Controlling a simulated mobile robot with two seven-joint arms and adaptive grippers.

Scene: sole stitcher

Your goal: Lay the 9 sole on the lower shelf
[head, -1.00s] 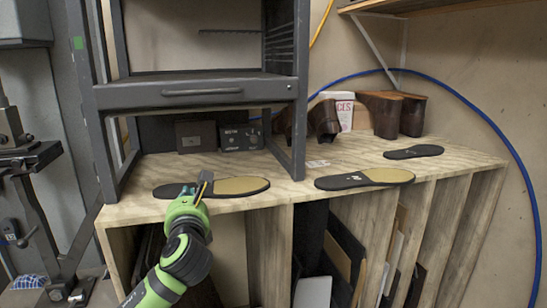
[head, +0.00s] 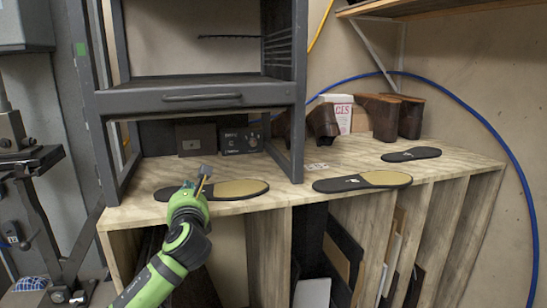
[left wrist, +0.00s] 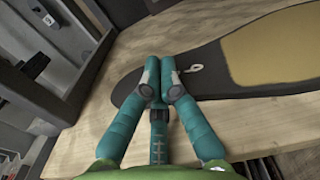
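A dark sole with a tan heel pad (head: 240,189) lies flat near the front edge of the wooden bench, below the grey rack. In the left wrist view the sole (left wrist: 215,85) bears a pale looped mark, perhaps a 9, which I cannot read surely. My left gripper (head: 206,171) is over its dark forepart; its two fingers (left wrist: 160,62) are together with nothing visible between them. The fingers hide part of the sole. The grey rack's shelf (head: 190,84) is above the bench. My right gripper is out of view.
Two more soles lie on the bench, one in the middle (head: 375,180) and one at the right (head: 411,155). Brown boots (head: 388,115) and dark boxes (head: 240,140) stand behind. The rack's upright (head: 298,150) stands close beside the nearest sole.

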